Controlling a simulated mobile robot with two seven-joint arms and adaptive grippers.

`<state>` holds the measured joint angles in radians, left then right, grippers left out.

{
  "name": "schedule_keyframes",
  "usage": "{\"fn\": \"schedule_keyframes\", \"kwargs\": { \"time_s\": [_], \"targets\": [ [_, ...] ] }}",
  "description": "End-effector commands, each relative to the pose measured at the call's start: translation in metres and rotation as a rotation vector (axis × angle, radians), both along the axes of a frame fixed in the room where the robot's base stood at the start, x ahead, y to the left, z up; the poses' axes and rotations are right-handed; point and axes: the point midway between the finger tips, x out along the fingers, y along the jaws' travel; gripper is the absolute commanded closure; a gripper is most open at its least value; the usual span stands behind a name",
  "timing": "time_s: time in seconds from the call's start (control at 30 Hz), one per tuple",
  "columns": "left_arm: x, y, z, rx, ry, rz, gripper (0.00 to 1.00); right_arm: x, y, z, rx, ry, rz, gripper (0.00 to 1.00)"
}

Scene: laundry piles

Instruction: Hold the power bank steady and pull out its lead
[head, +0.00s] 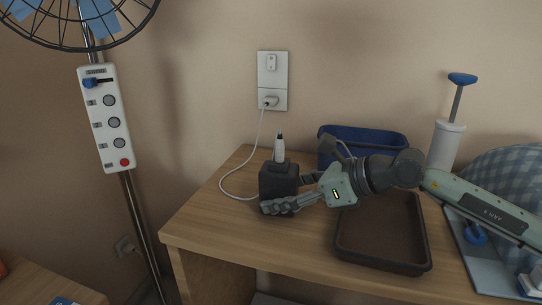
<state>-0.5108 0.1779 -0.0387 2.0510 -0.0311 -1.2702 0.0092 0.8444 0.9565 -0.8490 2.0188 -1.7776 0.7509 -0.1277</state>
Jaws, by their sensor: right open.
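A dark block, which I take to be the power bank (272,181), stands on the wooden table near its left end. A slim white piece with a dark tip (280,150) sticks up from its top. The white lead (223,182) hangs from the wall plug, loops over the tabletop and ends low at the block's left side; the joint itself is too small to make out. My right gripper (283,193) is open at the block, one finger across its lower front and the other toward its right rear. I cannot tell whether they touch it. My left gripper is not in view.
A wall socket (273,62) with a white plug (270,101) is above the table (200,215). A brown tray (383,265), a blue bin (360,134), a white pump (446,142) and checked cloth (505,178) crowd the right. A fan stand (106,118) stands left. The table's front-left is clear.

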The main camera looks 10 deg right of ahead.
Motion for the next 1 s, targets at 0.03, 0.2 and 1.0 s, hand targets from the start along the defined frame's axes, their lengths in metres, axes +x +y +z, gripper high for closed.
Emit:
{"fn": "schedule_keyframes", "kwargs": {
  "time_s": [0.03,0.2,1.0],
  "targets": [
    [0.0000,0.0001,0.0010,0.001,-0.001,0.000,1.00,0.0005,-0.0003,-0.0005,0.000,0.000,0.000,0.31],
    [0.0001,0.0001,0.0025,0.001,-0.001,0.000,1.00,0.0007,-0.0005,-0.0002,0.000,0.000,0.000,0.31],
    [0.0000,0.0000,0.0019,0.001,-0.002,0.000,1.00,0.0002,-0.0004,-0.0012,-0.001,0.002,0.000,0.66]
  ]
}}
